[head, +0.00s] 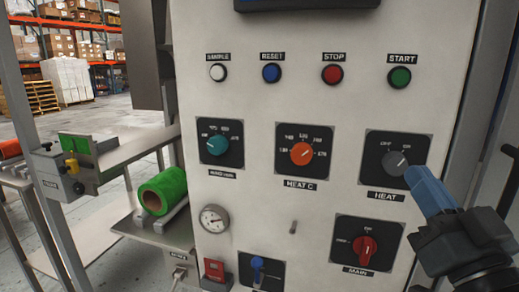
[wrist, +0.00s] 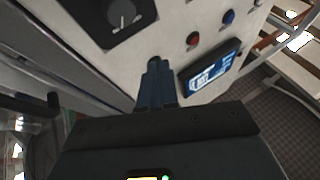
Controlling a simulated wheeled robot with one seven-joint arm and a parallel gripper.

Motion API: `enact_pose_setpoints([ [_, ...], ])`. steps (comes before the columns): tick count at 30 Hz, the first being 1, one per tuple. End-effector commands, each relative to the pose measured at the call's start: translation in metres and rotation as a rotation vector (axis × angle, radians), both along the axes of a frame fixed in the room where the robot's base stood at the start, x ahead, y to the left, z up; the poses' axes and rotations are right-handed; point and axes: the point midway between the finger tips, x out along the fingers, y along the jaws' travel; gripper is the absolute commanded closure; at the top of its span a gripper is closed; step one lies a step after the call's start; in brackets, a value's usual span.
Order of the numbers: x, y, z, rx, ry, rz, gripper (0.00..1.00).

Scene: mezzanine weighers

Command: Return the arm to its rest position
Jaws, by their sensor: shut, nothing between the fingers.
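My gripper (head: 424,178) is at the right in the head view, with its blue fingers shut and empty. Its tip overlaps the lower right of the grey HEAT knob (head: 395,163) in that view; I cannot tell whether they touch. In the wrist view the shut fingers (wrist: 154,68) point at the white panel (wrist: 95,62), and a round knob (wrist: 122,13) sits on its dark plate ahead of them with a visible gap.
A green roll (head: 163,191) lies on a shelf at left. Pallet racks stand behind.

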Motion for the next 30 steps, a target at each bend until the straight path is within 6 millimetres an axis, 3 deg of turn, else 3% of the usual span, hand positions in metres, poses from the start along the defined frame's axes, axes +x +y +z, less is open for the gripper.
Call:
enact_pose_setpoints([
  [1,-0.01,0.0,-0.024,0.005,0.042,-0.011,1.0],
  [6,-0.048,-0.002,-0.086,0.011,0.153,-0.052,1.0],
  [15,-0.135,-0.002,-0.171,-0.005,0.339,-0.105,1.0],
  [24,-0.236,0.001,-0.222,-0.048,0.515,-0.126,1.0],
  [30,-0.301,0.004,-0.236,-0.084,0.62,-0.121,1.0],
])
